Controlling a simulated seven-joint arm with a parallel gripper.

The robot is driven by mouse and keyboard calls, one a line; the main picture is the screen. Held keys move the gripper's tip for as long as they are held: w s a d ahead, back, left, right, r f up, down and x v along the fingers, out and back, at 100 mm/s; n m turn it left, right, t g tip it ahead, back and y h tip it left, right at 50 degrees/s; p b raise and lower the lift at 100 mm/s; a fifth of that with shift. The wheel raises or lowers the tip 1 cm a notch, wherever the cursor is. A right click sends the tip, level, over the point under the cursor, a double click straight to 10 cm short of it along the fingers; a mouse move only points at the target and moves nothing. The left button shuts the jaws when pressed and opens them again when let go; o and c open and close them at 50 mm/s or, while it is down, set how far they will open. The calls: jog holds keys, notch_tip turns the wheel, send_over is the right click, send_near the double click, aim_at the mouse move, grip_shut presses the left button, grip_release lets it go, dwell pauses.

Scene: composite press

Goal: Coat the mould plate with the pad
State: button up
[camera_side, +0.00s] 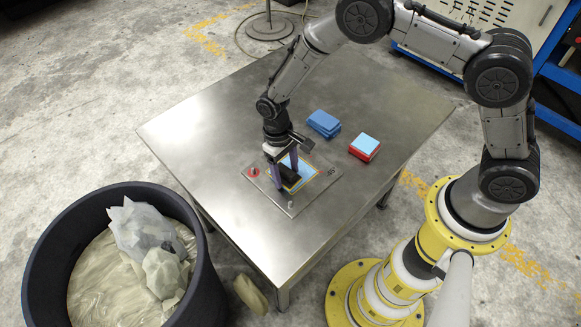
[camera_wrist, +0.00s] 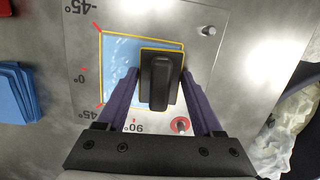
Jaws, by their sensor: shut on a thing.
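The mould plate (camera_side: 311,191) is a flat metal plate on the table with angle marks and a yellow-outlined square. In the wrist view, the mould plate (camera_wrist: 80,28) shows a light blue sheet (camera_wrist: 118,50) inside the yellow outline, with whitish streaks at its upper left. My gripper (camera_side: 281,180) is shut on a black pad (camera_side: 291,177). The pad (camera_wrist: 161,75) lies over the right part of the blue sheet in the wrist view, between the two purple fingers (camera_wrist: 160,92). Whether it touches the sheet I cannot tell. The pad hides the sheet beneath it.
Blue sheets (camera_side: 324,122) lie stacked behind the plate. A light blue piece on a red base (camera_side: 364,146) sits to their right. A dark bin (camera_side: 199,290) with crumpled plastic stands left of the table. The table's right front (camera_side: 345,215) is bare.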

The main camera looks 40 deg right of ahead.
aim_at(303, 163)
jog(key=shift+a+f, duration=0.15)
jog(key=shift+a, duration=0.6)
jog(key=shift+w, duration=0.7)
jog(key=shift+d+r, duration=0.15)
jog(key=shift+d, duration=0.65)
jog(key=shift+d+r, duration=0.1)
jog(key=shift+d, duration=0.65)
jog(key=shift+d+f, duration=0.2)
jog(key=shift+d, duration=2.7)
jog(key=shift+a, duration=0.15)
jog(key=shift+a+r, duration=0.15)
jog(key=shift+a, duration=4.15)
